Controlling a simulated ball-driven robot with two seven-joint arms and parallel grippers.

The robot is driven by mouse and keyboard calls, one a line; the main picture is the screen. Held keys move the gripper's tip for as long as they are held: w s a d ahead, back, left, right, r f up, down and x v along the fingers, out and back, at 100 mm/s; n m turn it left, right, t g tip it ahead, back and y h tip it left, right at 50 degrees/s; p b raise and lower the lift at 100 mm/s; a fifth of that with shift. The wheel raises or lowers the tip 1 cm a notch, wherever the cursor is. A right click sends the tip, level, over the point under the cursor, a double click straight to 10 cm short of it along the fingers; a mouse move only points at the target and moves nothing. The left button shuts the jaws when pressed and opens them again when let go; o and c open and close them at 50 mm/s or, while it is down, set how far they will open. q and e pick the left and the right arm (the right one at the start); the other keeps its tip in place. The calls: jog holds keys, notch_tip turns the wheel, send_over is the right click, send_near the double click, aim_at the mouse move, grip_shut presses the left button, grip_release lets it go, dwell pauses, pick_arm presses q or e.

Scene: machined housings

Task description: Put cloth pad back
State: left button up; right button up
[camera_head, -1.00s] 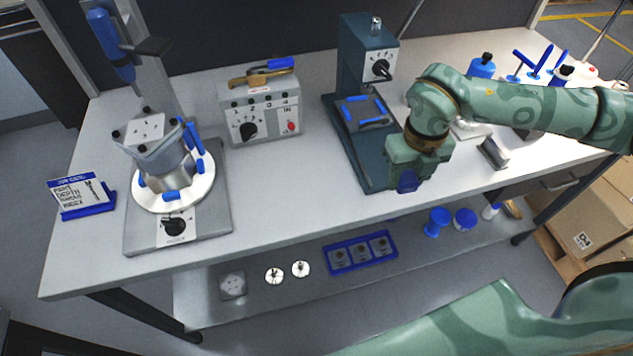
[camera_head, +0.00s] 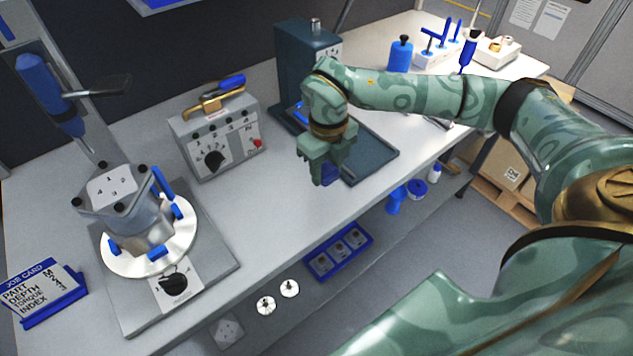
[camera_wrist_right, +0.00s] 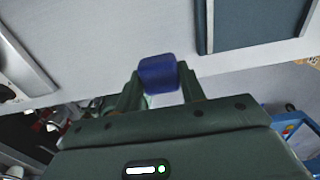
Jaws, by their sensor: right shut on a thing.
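My right gripper (camera_head: 325,172) is low over the front part of the bench, in front of the teal press. Its fingers are shut on a small dark blue piece (camera_head: 329,174), which looks like the cloth pad. In the right wrist view the blue piece (camera_wrist_right: 158,73) sits squarely between the two fingertips (camera_wrist_right: 160,85), with pale bench top beyond it. Whether it touches the bench is unclear. My left gripper is not in view.
The teal press (camera_head: 373,157) stands behind and right of the gripper. A grey control box (camera_head: 216,140) is to its left. An indexing fixture (camera_head: 205,262) with a clamped housing and a job card (camera_head: 42,290) are farther left. Bare bench lies between box and press.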

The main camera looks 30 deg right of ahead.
aim_at(319, 189)
jog(key=w+f, duration=0.1)
jog(key=w+f+b, duration=0.1)
jog(key=f, duration=0.1)
jog(key=shift+w+f, duration=0.25)
jog(key=shift+w, duration=0.05)
notch_tip(319, 189, down, 3)
jog(key=shift+b, duration=0.45)
jog(key=shift+r, duration=0.1)
jog(key=o, duration=0.9)
jog(key=shift+o, duration=0.2)
notch_tip(319, 189, up, 12)
jog(key=p, duration=0.3)
